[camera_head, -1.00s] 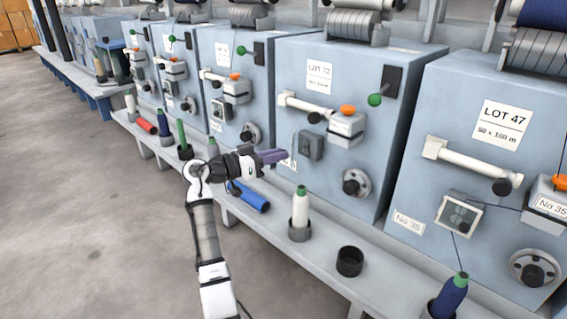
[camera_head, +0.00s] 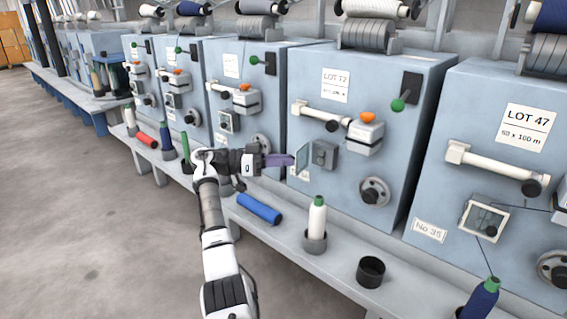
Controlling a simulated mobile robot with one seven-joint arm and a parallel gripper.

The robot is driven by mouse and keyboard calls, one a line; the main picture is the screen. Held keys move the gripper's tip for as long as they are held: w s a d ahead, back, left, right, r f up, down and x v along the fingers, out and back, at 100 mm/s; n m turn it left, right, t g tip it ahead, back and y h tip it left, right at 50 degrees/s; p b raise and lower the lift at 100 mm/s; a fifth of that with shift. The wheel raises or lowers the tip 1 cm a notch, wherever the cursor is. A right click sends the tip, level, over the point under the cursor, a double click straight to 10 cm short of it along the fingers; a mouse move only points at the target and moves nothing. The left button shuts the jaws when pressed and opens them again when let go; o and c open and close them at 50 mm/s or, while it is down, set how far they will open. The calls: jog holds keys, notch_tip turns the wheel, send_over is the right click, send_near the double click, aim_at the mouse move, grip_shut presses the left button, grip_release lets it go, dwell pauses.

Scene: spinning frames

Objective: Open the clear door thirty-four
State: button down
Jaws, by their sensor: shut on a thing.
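The clear door (camera_head: 302,159) is a small greenish see-through pane on the blue LOT 72 machine (camera_head: 337,185). It stands swung out to the left of its grey square box (camera_head: 325,154), whose front is uncovered. My gripper (camera_head: 289,160), with purple fingers, is at the pane's left, outer edge and appears shut on it. The fingertips are too small to show the exact grip. A white label (camera_head: 303,175) below the pane is partly hidden, and its number cannot be read. The machine to the right carries a No 35 label (camera_head: 430,231).
A white bobbin (camera_head: 317,217) stands in a dark cup on the ledge below. A blue roll (camera_head: 259,208) lies left of it, and an empty dark cup (camera_head: 371,271) stands to its right. A white bar (camera_head: 322,114) juts out above the box. The floor at left is clear.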

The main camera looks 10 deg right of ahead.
jog(key=shift+w+g, duration=0.15)
jog(key=shift+g, duration=0.15)
dwell(0.4)
jog(key=c, duration=1.3)
grip_release()
